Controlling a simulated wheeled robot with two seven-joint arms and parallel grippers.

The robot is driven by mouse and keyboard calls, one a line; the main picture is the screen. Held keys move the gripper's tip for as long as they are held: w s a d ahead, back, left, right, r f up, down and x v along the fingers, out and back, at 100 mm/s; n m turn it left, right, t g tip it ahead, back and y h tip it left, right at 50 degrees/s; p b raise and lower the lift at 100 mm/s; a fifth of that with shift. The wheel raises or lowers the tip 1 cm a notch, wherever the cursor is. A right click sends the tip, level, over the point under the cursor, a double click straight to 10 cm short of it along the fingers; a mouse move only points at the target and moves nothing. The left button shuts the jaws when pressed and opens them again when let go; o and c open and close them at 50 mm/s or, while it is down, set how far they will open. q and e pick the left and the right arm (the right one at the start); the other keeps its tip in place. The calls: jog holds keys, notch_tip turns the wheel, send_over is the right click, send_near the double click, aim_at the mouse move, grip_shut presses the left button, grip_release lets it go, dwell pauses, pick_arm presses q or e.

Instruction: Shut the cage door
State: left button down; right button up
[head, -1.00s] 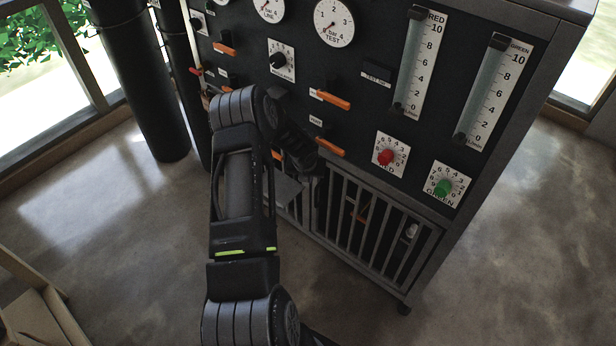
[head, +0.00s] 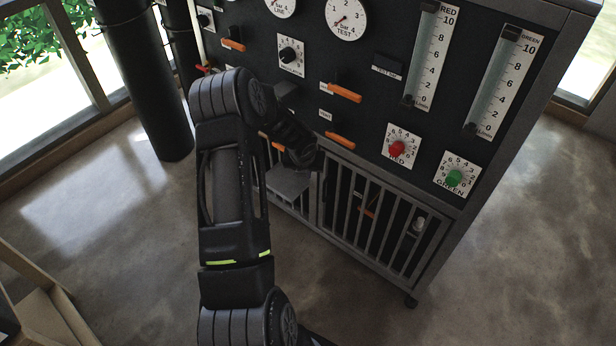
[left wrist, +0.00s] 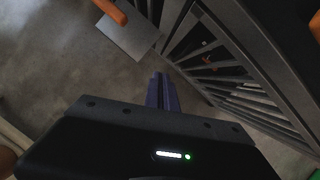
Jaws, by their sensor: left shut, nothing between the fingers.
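The cage (head: 372,222) is the barred lower part of the black panel stand, in the middle of the head view. Its barred door faces me; I cannot tell whether it stands slightly ajar. The bars also show in the left wrist view (left wrist: 226,88), fanning out at the upper right. My left gripper's wrist is in front of the cage's upper left corner in the head view, where it hides part of the bars. In the left wrist view the left gripper (left wrist: 163,88) is shut and empty, its fingers beside the barred front; contact cannot be told. My right gripper is not in view.
Above the cage, orange levers (head: 341,141), a red knob (head: 397,149) and a green knob (head: 454,178) stick out from the panel. A grey plate (head: 289,185) juts out at the cage's left. A dark column (head: 150,90) stands left. The floor in front is clear.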

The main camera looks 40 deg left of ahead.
pick_arm(q)
jog(key=v, duration=0.3)
jog(key=a+v, duration=0.1)
jog(key=shift+s+d+r, duration=0.1)
jog(key=shift+s+r, duration=0.3)
jog(key=s+d+f+n+t+h, duration=0.1)
jog(key=d+f+n+h, duration=0.25)
jog(key=d+n, duration=0.9)
jog(key=s+d+f+n+h, duration=0.15)
jog(key=d+f+n, duration=0.35)
jog(key=d+n, duration=0.75)
jog(key=s+d+f+n+g+h, duration=0.1)
jog(key=s+d+n+g, duration=0.1)
jog(key=s+d, duration=0.7)
jog(key=s+d+f+n+g, duration=0.2)
jog(key=s+d+n, duration=0.1)
jog(key=s+d, duration=0.6)
jog(key=d, duration=0.3)
jog(key=shift+s+f+n+h, duration=0.2)
jog(key=shift+f+n+h, duration=0.05)
jog(key=shift+n+h, duration=0.15)
